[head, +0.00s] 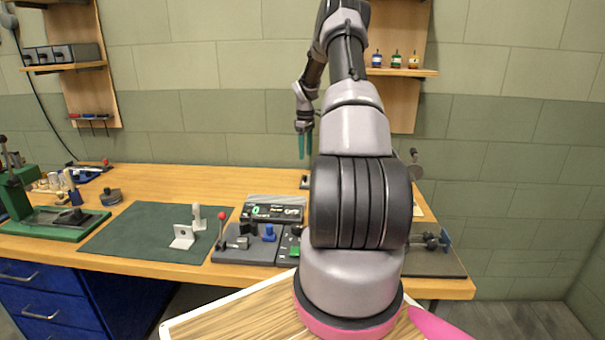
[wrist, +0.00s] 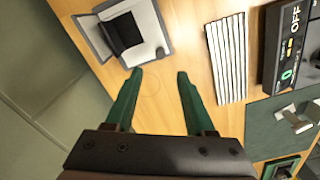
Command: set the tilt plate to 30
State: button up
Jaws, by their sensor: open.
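My gripper (head: 306,146) hangs above the back of the bench in the head view, its two green fingers pointing down. In the wrist view my gripper (wrist: 160,73) is open, with only bare wood between the fingertips. A grey-and-white unit with a dark rectangular face (wrist: 122,32) lies just past the left fingertip, apart from it. It may be the tilt plate, but I cannot tell for sure. In the head view my arm hides most of that area. No angle scale is readable.
A dark control box with a display (head: 275,212) shows a green 0. It reads OFF in the wrist view (wrist: 297,18). A white ribbed block (wrist: 227,60) lies beside it. A white bracket (head: 182,238) sits on the green mat (head: 130,235). A green press (head: 50,218) stands left.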

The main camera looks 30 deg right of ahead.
aim_at(305, 176)
notch_tip(305, 176, down, 10)
jog(key=shift+r, duration=0.25)
grip_shut()
dwell(1.5)
